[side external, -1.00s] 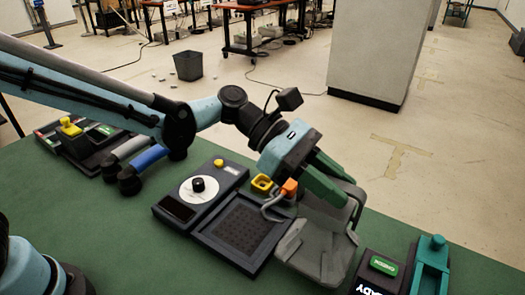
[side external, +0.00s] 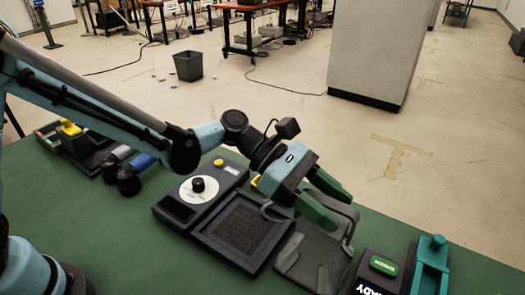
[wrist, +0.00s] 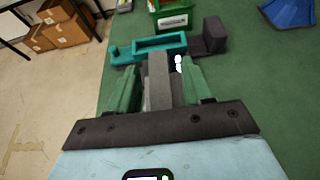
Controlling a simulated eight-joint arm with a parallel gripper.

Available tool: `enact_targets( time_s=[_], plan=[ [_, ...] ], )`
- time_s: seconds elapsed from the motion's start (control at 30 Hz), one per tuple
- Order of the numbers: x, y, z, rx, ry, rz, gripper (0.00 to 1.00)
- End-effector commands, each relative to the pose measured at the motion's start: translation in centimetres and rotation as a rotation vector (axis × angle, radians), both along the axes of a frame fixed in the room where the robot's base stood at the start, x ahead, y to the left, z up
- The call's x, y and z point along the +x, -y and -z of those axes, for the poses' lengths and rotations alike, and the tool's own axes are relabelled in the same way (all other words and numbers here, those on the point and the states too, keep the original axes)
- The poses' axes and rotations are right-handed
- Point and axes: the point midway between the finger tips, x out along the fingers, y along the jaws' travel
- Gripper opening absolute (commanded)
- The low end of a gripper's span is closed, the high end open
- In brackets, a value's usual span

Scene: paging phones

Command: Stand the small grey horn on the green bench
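The green bench (side external: 110,230) fills the foreground. A grey piece (side external: 312,252) with a broad flat face and raised rim is on it at centre right, under my gripper; I cannot tell whether it is the small grey horn or a holder. My gripper (side external: 328,205) points down to the right over the piece's far part. Its two green fingers are apart. In the wrist view, a narrow grey bar (wrist: 158,75) shows between the fingers of my gripper (wrist: 158,88). I cannot tell whether the fingers press on it. My gripper's body hides part of this area.
A dark unit (side external: 240,230) with a grille and a white dial (side external: 200,187) is left of the grey piece. The front-left bench is largely clear.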

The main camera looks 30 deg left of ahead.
Motion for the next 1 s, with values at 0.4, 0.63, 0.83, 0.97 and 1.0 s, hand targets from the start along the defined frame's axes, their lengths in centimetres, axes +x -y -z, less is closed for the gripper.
enact_targets(
  time_s=[0.4, 0.63, 0.83, 0.97, 1.0],
  plan=[
    [0.1, -0.7, -0.6, 0.000, -0.001, -0.003, 0.51],
    [0.1, -4.7, -2.2, 0.000, 0.000, -0.007, 0.51],
    [0.1, -8.3, -3.7, 0.000, -0.001, -0.006, 0.51],
    [0.1, -9.9, -4.4, 0.000, 0.000, -0.003, 0.51],
    [0.1, -10.3, -4.5, 0.000, -0.001, -0.003, 0.51]
  ],
)
